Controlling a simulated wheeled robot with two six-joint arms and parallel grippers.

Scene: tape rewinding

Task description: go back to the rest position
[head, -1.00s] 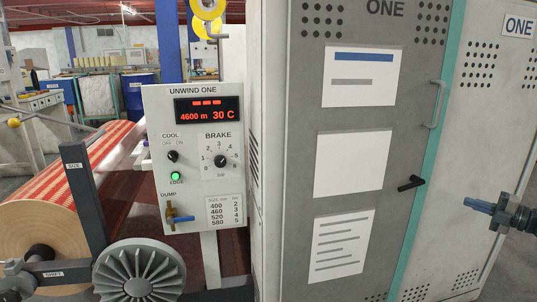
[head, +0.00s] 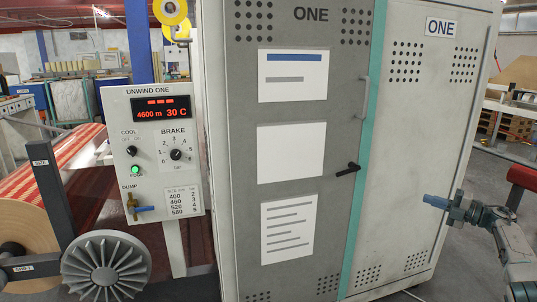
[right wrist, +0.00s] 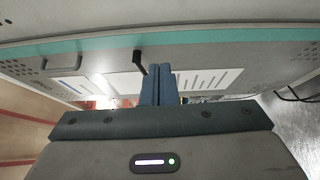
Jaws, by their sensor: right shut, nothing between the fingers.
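My right gripper (head: 428,199) is in front of the right part of the cabinet in the head view, with its blue fingers pointing left. The fingers are together and empty. In the right wrist view the two blue fingers (right wrist: 160,85) lie side by side. The black door handle (right wrist: 139,62) shows just beyond them, and I cannot tell the gap. In the head view that black handle (head: 347,170) is left of the gripper, clearly apart in the picture. My left gripper is not in view.
The grey cabinet (head: 228,230) fills the middle. The UNWIND ONE panel (head: 115,105) stands left of it, with a blue dump lever (head: 145,208) and a green lamp (head: 136,170). A striped reel (head: 28,215) and a grey handwheel (head: 103,264) are at lower left.

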